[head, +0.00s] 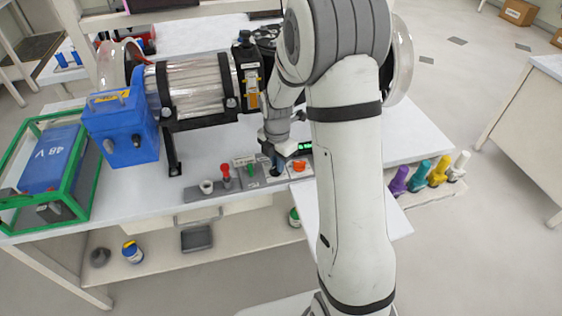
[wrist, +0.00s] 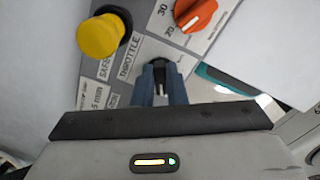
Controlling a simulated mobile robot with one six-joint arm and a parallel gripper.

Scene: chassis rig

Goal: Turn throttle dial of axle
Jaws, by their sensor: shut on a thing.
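The throttle dial (wrist: 160,66), a small dark knob with a light mark, sits on the grey control panel beside the printed THROTTLE label (wrist: 129,54). My gripper (wrist: 159,90) comes down on it, with its blue fingers shut around the knob. The fingers hide most of the dial, so its setting cannot be read. In the head view my gripper (head: 277,170) is at the right part of the panel strip (head: 200,196) along the bench's front edge. The axle rig (head: 195,88) stands behind it on the bench.
An orange dial (wrist: 195,13) with numbers and a yellow button (wrist: 101,37) flank the throttle dial closely. In the head view a red-topped control (head: 226,176) stands left on the strip. A blue box (head: 121,128) and a green-framed 48 V case (head: 50,160) are further left.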

